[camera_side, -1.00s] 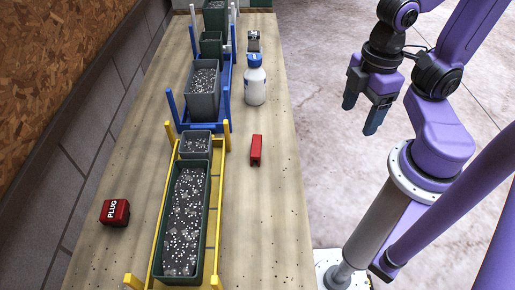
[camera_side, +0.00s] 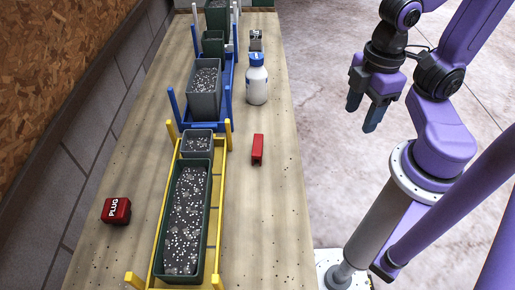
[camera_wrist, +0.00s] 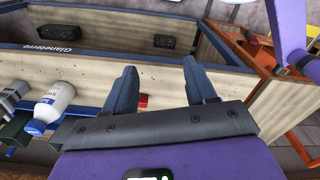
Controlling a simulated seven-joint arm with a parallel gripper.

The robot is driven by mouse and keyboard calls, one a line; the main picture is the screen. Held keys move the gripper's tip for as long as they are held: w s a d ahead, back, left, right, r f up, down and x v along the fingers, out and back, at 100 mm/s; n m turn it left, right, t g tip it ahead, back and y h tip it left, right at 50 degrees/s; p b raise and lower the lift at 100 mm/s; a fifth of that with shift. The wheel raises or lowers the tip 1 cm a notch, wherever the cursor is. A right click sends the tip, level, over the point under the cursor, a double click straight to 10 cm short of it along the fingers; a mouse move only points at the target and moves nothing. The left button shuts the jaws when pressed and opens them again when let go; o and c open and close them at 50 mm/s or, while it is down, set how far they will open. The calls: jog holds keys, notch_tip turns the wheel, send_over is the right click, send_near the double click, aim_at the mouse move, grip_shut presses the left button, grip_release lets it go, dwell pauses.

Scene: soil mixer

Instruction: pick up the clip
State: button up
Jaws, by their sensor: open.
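A small red block (camera_side: 257,149) lies on the wooden table to the right of the yellow rack. It may be the clip, but I cannot read any marking on it. A red box lettered PLUG (camera_side: 116,211) sits on the left side of the table. My gripper (camera_side: 363,113) is open and empty, off the right side of the table and above the floor, well apart from the red block. In the wrist view, a bit of red (camera_wrist: 143,101) shows between the open fingers (camera_wrist: 160,85), partly hidden by the gripper body.
A yellow rack (camera_side: 215,220) and a blue rack (camera_side: 228,105) hold bins of speckled dark soil. A white bottle with a blue cap (camera_side: 257,85) and a small dark box (camera_side: 256,40) stand beyond the red block. The table right of the yellow rack is mostly clear.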

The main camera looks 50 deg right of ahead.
jog(key=n+t+h, duration=0.8)
jog(key=n+h, duration=0.3)
jog(key=n, duration=0.2)
send_near(257, 155)
jog(key=x, duration=0.9)
jog(key=shift+x, duration=2.7)
jog(key=shift+w+r+t, duration=0.1)
jog(key=shift+r+t, duration=0.05)
jog(key=shift+t, duration=0.15)
jog(key=c, duration=1)
